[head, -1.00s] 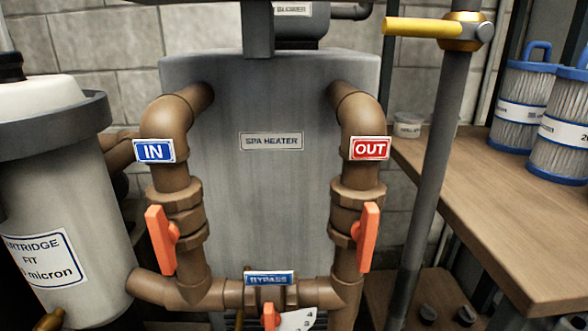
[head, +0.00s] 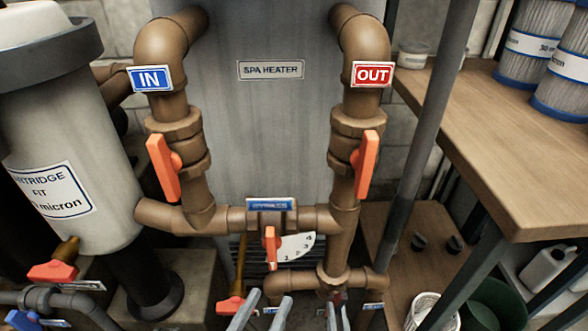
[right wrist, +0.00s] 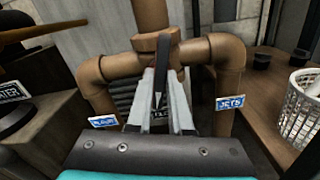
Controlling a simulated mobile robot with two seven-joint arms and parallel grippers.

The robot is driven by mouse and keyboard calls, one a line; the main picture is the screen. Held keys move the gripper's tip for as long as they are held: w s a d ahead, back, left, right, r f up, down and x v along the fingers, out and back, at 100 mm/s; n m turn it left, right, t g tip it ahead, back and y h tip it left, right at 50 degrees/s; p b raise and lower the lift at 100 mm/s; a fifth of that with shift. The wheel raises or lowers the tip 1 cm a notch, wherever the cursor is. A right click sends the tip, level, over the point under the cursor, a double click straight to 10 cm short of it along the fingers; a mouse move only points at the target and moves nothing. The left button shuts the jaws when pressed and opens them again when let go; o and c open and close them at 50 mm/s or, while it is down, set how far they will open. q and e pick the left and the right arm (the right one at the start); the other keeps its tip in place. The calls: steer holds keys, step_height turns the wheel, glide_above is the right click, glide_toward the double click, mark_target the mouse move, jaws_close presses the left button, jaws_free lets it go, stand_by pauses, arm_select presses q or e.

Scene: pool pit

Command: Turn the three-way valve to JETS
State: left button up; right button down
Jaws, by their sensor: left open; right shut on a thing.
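The three-way valve (head: 333,281) is a brown pipe tee low in the head view, below the OUT pipe. In the right wrist view its pipes branch left and right. A blue JETS label (right wrist: 231,103) hangs at the right branch and another blue label (right wrist: 103,121), too blurred to read, at the left. My right gripper (right wrist: 163,84) is shut on a dark, narrow handle (right wrist: 161,82) in front of the tee. It also shows at the bottom of the head view (head: 338,308). My left gripper (head: 260,308) is open and empty, left of the valve.
Orange handles sit on the IN pipe (head: 163,167), the OUT pipe (head: 366,165) and the bypass (head: 271,248), with another orange handle (head: 231,304) near my left gripper. A grey post (head: 412,170) and wooden shelf (head: 510,150) stand right. A white basket (head: 432,311) is low right.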

steer(key=n+p, duration=0.1)
steer(key=n, duration=1.3)
steer(key=shift+p, duration=0.4)
steer(key=shift+m, duration=0.4)
steer(key=c, duration=0.7)
jaws_free()
